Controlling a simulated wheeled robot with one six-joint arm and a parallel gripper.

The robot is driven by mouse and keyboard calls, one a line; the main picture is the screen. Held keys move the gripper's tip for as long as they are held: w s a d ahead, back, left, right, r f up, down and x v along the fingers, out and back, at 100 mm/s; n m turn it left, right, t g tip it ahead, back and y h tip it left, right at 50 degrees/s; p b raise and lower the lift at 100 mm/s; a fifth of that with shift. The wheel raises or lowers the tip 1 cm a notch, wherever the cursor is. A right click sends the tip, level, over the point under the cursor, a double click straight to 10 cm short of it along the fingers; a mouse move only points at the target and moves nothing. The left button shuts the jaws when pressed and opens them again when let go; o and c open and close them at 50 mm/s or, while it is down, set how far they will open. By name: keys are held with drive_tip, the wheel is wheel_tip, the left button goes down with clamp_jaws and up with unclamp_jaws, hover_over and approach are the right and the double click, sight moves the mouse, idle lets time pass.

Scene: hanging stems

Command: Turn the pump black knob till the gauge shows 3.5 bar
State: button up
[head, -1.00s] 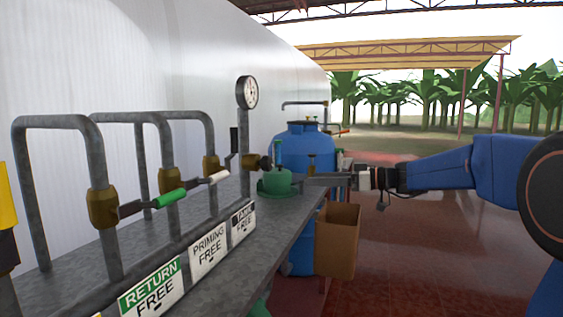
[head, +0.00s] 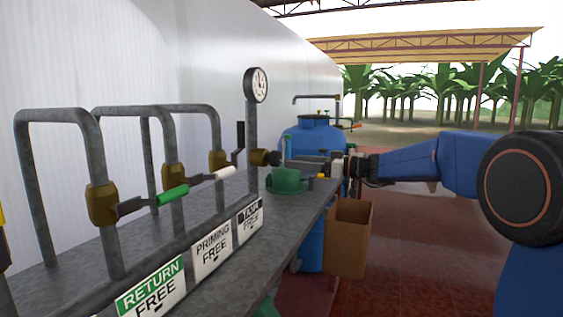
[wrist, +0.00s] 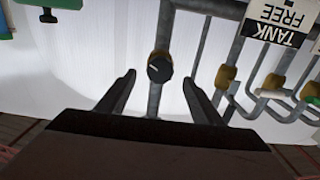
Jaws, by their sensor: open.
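The black knob (head: 274,158) sits on a brass fitting at the foot of the gauge pipe. In the wrist view the knob (wrist: 159,67) shows face-on with a pale pointer mark, between and beyond my fingertips. My gripper (head: 312,162) is open and empty, to the right of the knob and pointing at it. In the wrist view my gripper (wrist: 159,77) has its fingers spread to either side of the knob, apparently without contact. The round gauge (head: 256,85) stands on top of the pipe; its dial is too small to read.
A green pump part (head: 287,180) stands on the grey bench (head: 190,215) close below my gripper. Valves with green (head: 172,195) and white (head: 225,173) handles are at left. A blue drum (head: 310,140) and a cardboard box (head: 348,238) are beyond. The red floor at right is clear.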

sight(279, 160)
drive_tip(key=x, duration=0.6)
drive_tip(key=shift+a, duration=0.25)
drive_tip(key=shift+c, duration=0.3)
drive_tip(key=c, duration=1)
